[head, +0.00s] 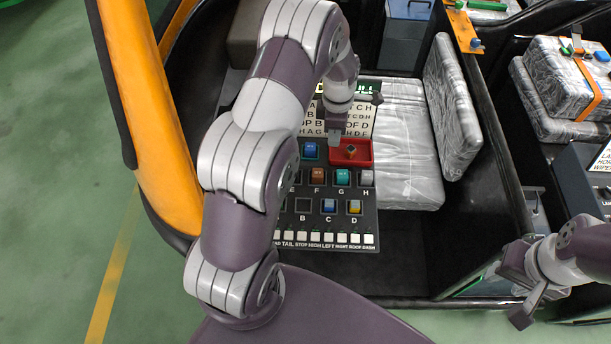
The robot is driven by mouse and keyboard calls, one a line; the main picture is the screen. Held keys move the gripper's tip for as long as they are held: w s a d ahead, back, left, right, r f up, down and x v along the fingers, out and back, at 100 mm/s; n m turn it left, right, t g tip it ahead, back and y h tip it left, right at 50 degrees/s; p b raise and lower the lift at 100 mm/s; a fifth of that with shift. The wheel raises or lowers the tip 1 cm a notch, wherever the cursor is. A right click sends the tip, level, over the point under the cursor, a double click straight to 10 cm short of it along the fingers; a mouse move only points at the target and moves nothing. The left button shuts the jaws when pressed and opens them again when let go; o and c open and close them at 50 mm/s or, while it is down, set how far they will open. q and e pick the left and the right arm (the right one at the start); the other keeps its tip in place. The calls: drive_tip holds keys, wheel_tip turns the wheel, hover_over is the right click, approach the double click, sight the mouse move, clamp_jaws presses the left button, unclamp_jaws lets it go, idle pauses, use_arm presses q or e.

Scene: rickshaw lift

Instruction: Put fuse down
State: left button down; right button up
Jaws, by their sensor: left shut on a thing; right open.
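My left gripper (336,137) points down over the fuse panel (326,222), at the left edge of a small red tray (367,160). It is shut on a fuse, but I cannot clearly make out the fuse between its fingers. A brown-topped fuse (350,151) shows at the tray, just right of the fingertips; I cannot tell whether they touch it. A blue fuse (311,150) sits left of the tray. Below are a brown fuse (317,175) at F, a teal one (342,177) at G and a grey one (366,178) at H. My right gripper (522,298) is open and empty at lower right.
Blue (328,206) and yellow (354,207) fuses sit at C and D; slot B (303,206) looks empty. A silver-wrapped seat (408,150) is right of the panel. The rickshaw's orange frame (150,120) rises at left. My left arm hides the panel's left side.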

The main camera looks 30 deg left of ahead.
use_arm(q)
drive_tip(key=s+d+m+b, duration=0.1)
drive_tip(key=s+d, duration=1)
drive_tip(key=d, duration=0.1)
drive_tip(key=shift+n, duration=0.9)
drive_tip(key=s+a+f+p, duration=0.1)
drive_tip(key=a+f, duration=0.1)
drive_tip(key=a, duration=0.2)
drive_tip(key=s+a+f+p, duration=0.1)
drive_tip(key=a+f, duration=0.2)
drive_tip(key=a, duration=0.1)
drive_tip(key=s+a+f+p, duration=0.1)
drive_tip(key=a+f, duration=0.2)
drive_tip(key=a, duration=0.1)
drive_tip(key=shift+a, duration=0.1)
wheel_tip(320, 180, down, 4)
drive_tip(key=shift+s+r+p, duration=0.1)
drive_tip(key=shift+r+p, duration=0.05)
drive_tip(key=shift+p, duration=0.4)
drive_tip(key=shift+f, duration=0.25)
drive_tip(key=shift+f, duration=0.1)
